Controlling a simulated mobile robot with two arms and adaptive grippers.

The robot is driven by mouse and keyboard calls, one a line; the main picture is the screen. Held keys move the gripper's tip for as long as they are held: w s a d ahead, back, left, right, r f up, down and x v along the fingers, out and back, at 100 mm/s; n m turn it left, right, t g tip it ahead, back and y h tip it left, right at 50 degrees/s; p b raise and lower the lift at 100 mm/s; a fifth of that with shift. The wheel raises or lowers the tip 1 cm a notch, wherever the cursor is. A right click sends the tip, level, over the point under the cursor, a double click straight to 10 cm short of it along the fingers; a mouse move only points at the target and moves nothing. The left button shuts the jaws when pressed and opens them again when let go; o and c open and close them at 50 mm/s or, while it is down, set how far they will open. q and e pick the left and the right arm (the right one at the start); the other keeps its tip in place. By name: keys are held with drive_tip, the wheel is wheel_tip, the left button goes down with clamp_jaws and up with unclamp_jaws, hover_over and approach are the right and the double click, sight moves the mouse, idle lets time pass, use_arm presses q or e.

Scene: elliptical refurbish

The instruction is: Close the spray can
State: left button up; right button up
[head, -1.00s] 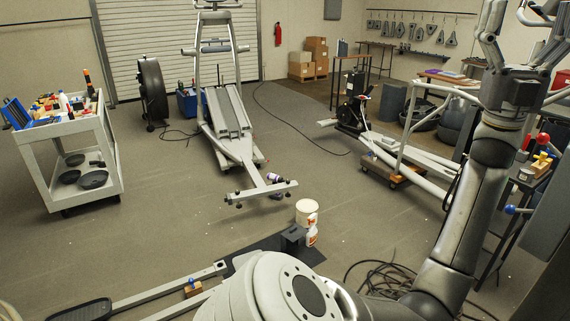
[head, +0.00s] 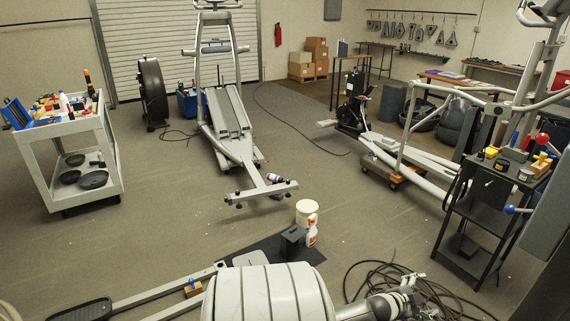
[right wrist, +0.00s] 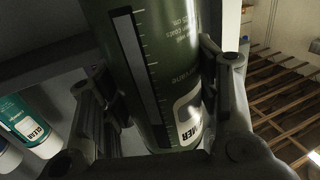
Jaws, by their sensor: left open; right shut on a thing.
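A dark green spray can (right wrist: 180,50) with white print and a scale stripe fills the middle of the right wrist view. My right gripper (right wrist: 155,95) is shut on its body, with one finger on each side. The can's top is outside that view, so I cannot see its cap or nozzle. The right gripper and the can do not show in the head view.
A teal-and-white "CLEAR" container (right wrist: 28,120) stands beside the held can. A black cart (head: 478,215) stands at the right and a white tool cart (head: 45,165) at the left.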

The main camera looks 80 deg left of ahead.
drive_tip(key=shift+r, duration=0.1)
use_arm(q)
drive_tip(key=s+d+f+g+h, duration=0.1)
drive_tip(key=s+d+f+g, duration=0.1)
drive_tip(key=s+d+f, duration=0.35)
drive_tip(key=s+d+f+g, duration=0.2)
drive_tip(key=s+d+f, duration=0.1)
drive_tip(key=s+f, duration=0.55)
drive_tip(key=s+d+f+g+h, duration=0.15)
drive_tip(key=s+d+f, duration=0.25)
drive_tip(key=f, duration=0.5)
drive_tip(key=s+d+f+g, duration=0.2)
drive_tip(key=s+d+f, duration=0.2)
drive_tip(key=s, duration=0.5)
drive_tip(key=s+d+f+g+h, duration=0.1)
drive_tip(key=s+d+f+g, duration=0.1)
drive_tip(key=s+d, duration=0.5)
drive_tip(key=s+d+f+g+h, duration=0.1)
drive_tip(key=s+d+f, duration=0.4)
drive_tip(key=s, duration=0.7)
drive_tip(key=shift+d+f+n+g, duration=0.3)
drive_tip(key=shift+n+g, duration=0.1)
drive_tip(key=shift+g, duration=0.25)
